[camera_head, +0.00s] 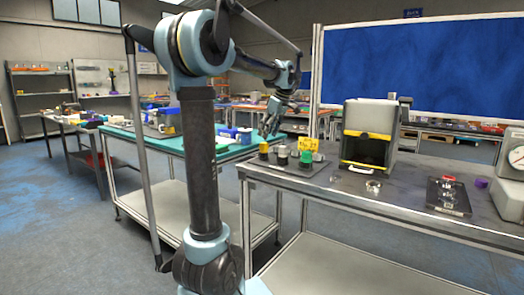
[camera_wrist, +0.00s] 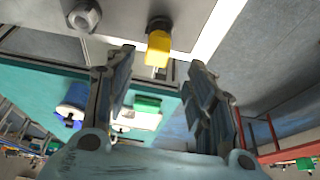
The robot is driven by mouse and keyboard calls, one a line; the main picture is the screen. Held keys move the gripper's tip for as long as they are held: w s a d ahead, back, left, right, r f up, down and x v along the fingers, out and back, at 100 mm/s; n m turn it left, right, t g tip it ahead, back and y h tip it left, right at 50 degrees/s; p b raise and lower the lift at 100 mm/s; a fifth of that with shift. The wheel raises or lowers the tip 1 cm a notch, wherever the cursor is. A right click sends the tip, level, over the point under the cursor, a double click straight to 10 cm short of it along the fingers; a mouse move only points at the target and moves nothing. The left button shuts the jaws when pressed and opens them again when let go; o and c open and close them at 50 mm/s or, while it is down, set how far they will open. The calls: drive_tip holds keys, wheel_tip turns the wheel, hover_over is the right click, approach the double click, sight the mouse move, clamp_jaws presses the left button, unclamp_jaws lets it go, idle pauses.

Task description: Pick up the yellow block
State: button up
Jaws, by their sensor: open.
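The yellow block (camera_wrist: 158,48), with a dark part at one end, shows in the wrist view in line with the gap between my fingertips. In the head view the small yellow and black piece (camera_head: 264,150) stands near the left end of the grey workbench. My gripper (camera_head: 268,122) is above it in the head view. In the wrist view my gripper (camera_wrist: 162,57) has its two fingers spread wide and empty. The block appears beyond the fingertips, not touching them; the exact distance is unclear.
The grey workbench (camera_head: 420,215) also holds metal pieces (camera_head: 283,155), a green-topped piece (camera_head: 306,157), a yellow sign (camera_head: 308,144) and a grey machine with a yellow frame (camera_head: 368,120). A metal nut (camera_wrist: 84,16) lies near the block. A teal table (camera_head: 130,140) stands to the left.

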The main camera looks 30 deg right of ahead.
sight(264, 143)
drive_tip(key=shift+x, duration=3.55)
drive_tip(key=shift+w+d, duration=0.15)
drive_tip(key=shift+d, duration=0.05)
drive_tip(key=c, duration=1.2)
